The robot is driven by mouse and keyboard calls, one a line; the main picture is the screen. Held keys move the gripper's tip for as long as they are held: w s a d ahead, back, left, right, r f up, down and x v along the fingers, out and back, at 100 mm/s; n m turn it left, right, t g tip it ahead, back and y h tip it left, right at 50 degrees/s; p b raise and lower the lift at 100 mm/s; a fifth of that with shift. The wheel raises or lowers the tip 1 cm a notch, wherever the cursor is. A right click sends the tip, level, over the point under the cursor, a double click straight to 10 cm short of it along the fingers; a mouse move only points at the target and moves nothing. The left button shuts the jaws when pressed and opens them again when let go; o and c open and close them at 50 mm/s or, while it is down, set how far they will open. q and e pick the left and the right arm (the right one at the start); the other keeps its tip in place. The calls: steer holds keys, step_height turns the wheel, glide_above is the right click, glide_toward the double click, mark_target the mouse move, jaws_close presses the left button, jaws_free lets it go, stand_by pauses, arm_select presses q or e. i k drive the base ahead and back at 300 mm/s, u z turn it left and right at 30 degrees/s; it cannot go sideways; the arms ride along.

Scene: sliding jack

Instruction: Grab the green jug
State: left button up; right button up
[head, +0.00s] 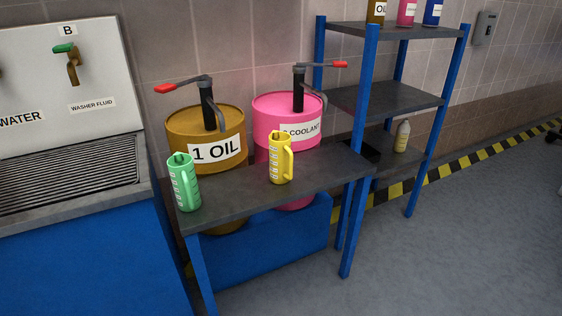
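The green jug (184,184) stands upright on the left end of a dark grey table (235,200), near its front left corner. It has pale measuring marks on its side, and its handle is on the right side. A similar yellow jug (279,160) stands upright further right on the same table, with its handle to the right. Neither of my grippers is in the head view, and nothing touches the green jug.
Behind the table stand a brown oil drum (180,126) and a pink coolant drum (272,108), both with red-handled pumps. A sink unit (85,205) borders the table's left side. A blue-post shelf (390,97) stands right. Floor (455,250) at right is clear.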

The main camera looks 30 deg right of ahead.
mark_target(187, 188)
steer(key=u, duration=1.8)
steer(key=i, duration=1.5)
steer(key=z, duration=2.35)
